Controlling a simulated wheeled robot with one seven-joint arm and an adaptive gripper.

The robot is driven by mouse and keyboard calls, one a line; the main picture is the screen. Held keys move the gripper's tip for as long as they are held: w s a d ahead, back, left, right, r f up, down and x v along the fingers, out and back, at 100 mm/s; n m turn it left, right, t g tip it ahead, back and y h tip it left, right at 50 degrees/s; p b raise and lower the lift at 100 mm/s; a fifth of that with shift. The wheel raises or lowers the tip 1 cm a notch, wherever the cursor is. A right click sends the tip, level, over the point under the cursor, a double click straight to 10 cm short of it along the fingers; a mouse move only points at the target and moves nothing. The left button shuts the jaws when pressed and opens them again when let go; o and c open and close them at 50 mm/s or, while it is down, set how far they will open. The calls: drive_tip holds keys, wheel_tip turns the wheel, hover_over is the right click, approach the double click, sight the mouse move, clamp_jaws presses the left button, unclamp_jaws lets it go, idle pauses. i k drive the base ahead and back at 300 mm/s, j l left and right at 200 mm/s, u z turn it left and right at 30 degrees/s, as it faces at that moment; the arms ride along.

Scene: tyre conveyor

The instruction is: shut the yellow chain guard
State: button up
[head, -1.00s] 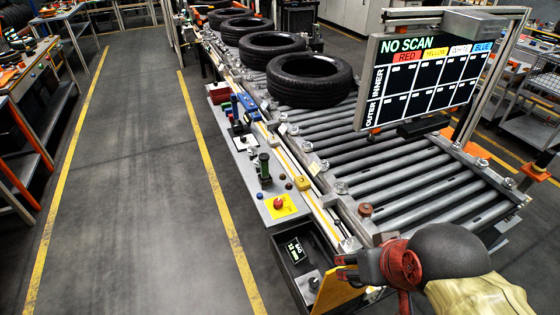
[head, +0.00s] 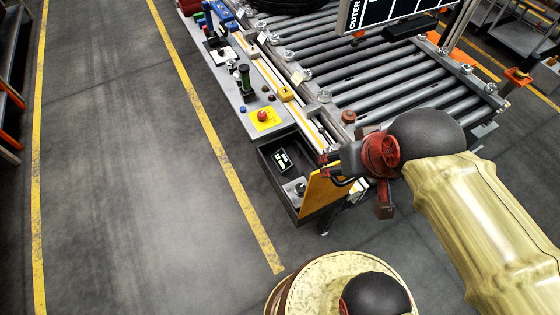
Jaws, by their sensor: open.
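The yellow chain guard (head: 321,194) is a flat yellow-orange panel at the near end of the conveyor. It stands upright, swung out beside an open dark compartment (head: 274,162). My gripper (head: 336,169) is at the upper right of the guard, its dark fingers pointing left towards the panel's top edge. The fingers are open and hold nothing that I can see. They overlap the guard in the picture, and I cannot tell whether they touch it. My wrist and arm hide what lies behind them to the right.
The roller conveyor (head: 400,75) runs away behind the guard, with a tyre (head: 285,5) at the top edge. A control panel (head: 240,92) with a red button (head: 262,115) lines its left side. The scan board (head: 385,12) stands above the rollers. The floor at left is clear.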

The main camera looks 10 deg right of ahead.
sight(320, 191)
drive_tip(key=k+l, duration=0.1)
drive_tip(key=k, duration=0.35)
drive_tip(key=k+l, duration=0.1)
drive_tip(key=k, duration=0.4)
